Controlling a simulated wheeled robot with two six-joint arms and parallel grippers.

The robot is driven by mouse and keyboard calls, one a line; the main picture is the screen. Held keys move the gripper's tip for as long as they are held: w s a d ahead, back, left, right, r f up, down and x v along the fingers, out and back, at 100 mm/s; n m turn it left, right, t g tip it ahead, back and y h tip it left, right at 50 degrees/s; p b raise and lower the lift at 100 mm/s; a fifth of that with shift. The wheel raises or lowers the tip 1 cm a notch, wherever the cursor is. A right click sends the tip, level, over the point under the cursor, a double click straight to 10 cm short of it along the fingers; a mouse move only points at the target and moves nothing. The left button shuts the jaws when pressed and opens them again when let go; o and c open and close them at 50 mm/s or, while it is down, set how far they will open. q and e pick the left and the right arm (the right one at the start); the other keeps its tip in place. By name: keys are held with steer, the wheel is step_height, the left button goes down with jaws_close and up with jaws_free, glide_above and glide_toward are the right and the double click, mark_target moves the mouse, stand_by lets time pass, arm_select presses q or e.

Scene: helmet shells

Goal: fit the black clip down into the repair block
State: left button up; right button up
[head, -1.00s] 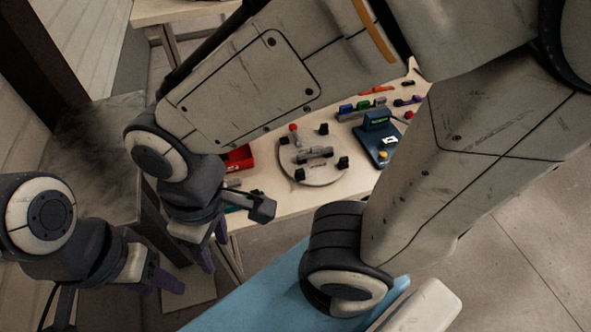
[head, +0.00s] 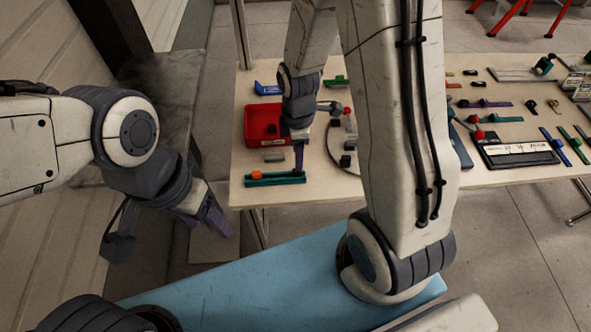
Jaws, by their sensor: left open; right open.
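My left gripper (head: 207,219) has purple fingers and is open in the air to the left of the table, away from everything on it. My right gripper (head: 299,156) is open and points down over the table's left part, just right of a small grey block (head: 274,156). I see nothing between its fingers. I cannot tell whether that grey block is the repair block. Small dark pieces (head: 531,106) lie on the right part of the table; which is the black clip I cannot tell. My arm hides much of the middle.
A red bin (head: 256,134) stands behind the grey block. A teal tool (head: 262,182) lies at the table's (head: 243,201) front left. A round plate (head: 338,160) is partly hidden by my arm. A dark tray (head: 521,161) and several tools lie to the right.

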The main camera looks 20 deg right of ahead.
mark_target(297, 174)
steer(key=shift+w+f+p, duration=0.15)
steer(key=shift+f+p, duration=0.05)
steer(key=shift+f, duration=1.65)
steer(key=shift+w+f+p, duration=0.15)
steer(key=shift+f+p, duration=0.05)
steer(key=shift+f, duration=1.65)
jaws_close()
